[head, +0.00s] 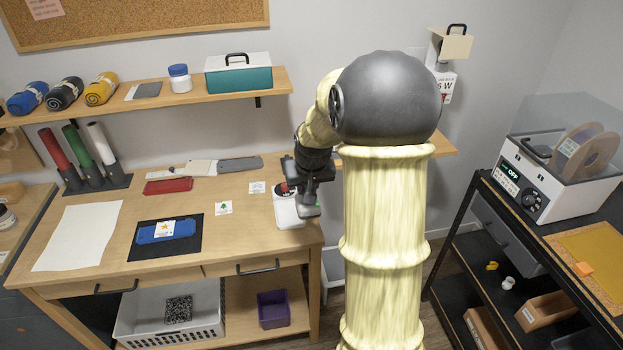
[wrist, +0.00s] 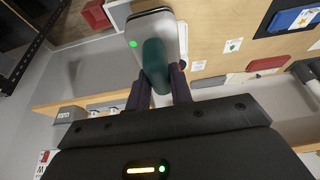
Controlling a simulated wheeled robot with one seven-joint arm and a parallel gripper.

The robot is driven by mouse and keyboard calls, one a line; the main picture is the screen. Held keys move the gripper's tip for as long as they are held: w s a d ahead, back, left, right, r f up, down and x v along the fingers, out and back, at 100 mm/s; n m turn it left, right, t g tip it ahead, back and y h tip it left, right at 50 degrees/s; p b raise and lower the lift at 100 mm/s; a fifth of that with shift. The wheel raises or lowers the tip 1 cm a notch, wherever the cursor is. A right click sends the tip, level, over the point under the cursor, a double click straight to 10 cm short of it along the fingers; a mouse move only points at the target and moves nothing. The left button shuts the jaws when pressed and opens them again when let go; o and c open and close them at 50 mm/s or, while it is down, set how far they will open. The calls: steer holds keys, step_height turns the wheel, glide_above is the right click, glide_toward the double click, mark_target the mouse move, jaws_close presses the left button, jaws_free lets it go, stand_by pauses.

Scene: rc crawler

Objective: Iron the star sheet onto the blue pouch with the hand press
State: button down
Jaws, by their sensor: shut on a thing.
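The blue pouch (head: 148,237) lies flat on a black mat (head: 190,248) on the workbench. The star sheet (head: 164,229), a white square with a yellow star, lies on the pouch. My gripper (head: 308,208) is at the bench's right end, above a white pad (head: 288,221). In the wrist view, my gripper (wrist: 159,90) is shut on the dark teal handle (wrist: 154,62) of the hand press. The press's grey body (wrist: 153,24) shows a green light. In the head view my arm mostly hides the press. I cannot tell whether it rests on the pad.
Small sheets (head: 223,208), one with a green tree, lie between mat and press. A red case (head: 168,186) and a grey slab (head: 240,164) lie behind. White paper (head: 77,236) covers the left. A shelf (head: 215,95) hangs above. A black rack (head: 465,230) stands right.

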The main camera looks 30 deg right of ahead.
steer(key=s+a+f+n+b, duration=0.1)
steer(key=a+f+b, duration=0.2)
steer(key=f, duration=1)
steer(key=s+a+f+n+b, duration=0.1)
steer(key=a+f+b, duration=0.2)
steer(key=f, duration=0.9)
steer(key=s+a+f+n+y+b, duration=0.1)
steer(key=a+f+b, duration=0.3)
steer(key=a+f, duration=0.4)
step_height(320, 180, down, 6)
steer(key=shift+s+a+r, duration=0.15)
steer(key=shift+s+a, duration=0.05)
steer(key=shift+s, duration=0.1)
steer(key=shift+d, duration=0.1)
